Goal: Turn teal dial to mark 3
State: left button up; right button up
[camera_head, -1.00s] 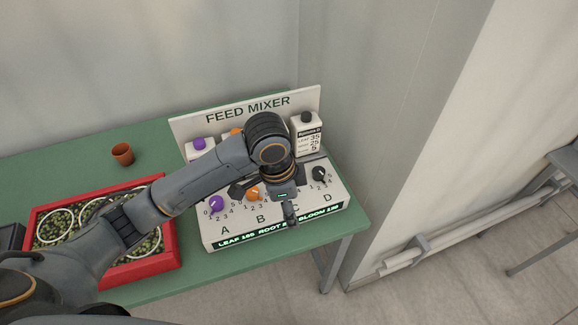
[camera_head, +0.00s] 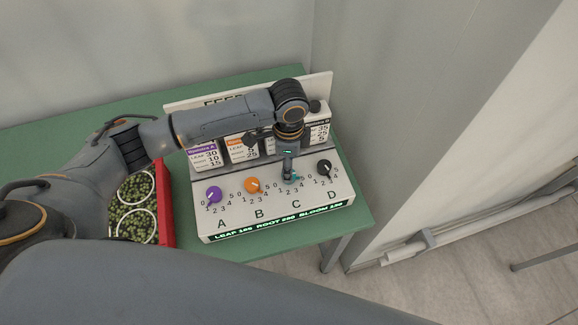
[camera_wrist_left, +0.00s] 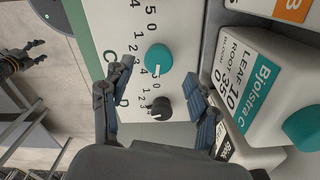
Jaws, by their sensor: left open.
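The teal dial (camera_wrist_left: 158,58) sits above letter C on the sloped white feed mixer panel (camera_head: 238,207). Its white pointer mark is at its lower edge in the left wrist view, on the side of the black dial; I cannot tell which number it meets. My left gripper (camera_wrist_left: 159,78) is open, its two fingers either side of the dial in that view, contact unclear. In the head view my left gripper (camera_head: 288,177) points down over dial C and hides most of the teal. My right gripper (camera_wrist_left: 36,54) shows at the left wrist view's edge, fingers apart and empty.
The black dial (camera_head: 324,169) is close on the right of the teal one. An orange dial (camera_head: 252,186) and a purple dial (camera_head: 213,195) are to the left. Labelled bottles (camera_head: 206,157) stand behind. A red crate (camera_head: 167,205) is left of the panel on the green table (camera_head: 70,125).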

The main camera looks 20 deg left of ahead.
pick_arm(q)
notch_tip(320, 180, down, 2)
jog(key=shift+s+f, duration=0.1)
jog(key=shift+f, duration=0.6)
jog(key=c, duration=1.2)
jog(key=shift+p, duration=0.3)
jog(key=shift+r+m+p, duration=0.15)
jog(key=shift+m+p, duration=0.5)
jog(key=shift+m, duration=0.65)
jog(key=m+p, duration=0.1)
jog(key=m, duration=0.1)
jog(key=shift+m, duration=0.3)
jog(key=m, duration=0.3)
jog(key=shift+m+p, duration=0.3)
jog(key=shift+p, duration=0.1)
jog(key=shift+s+m, duration=0.1)
jog(key=shift+m, duration=1.7)
pick_arm(e)
jog(key=shift+w+r, duration=0.35)
jog(key=shift+r, duration=0.4)
jog(key=shift+w+r, duration=0.4)
jog(key=shift+r, duration=0.3)
jog(key=shift+w+r, duration=0.35)
jog(key=shift+r, duration=0.4)
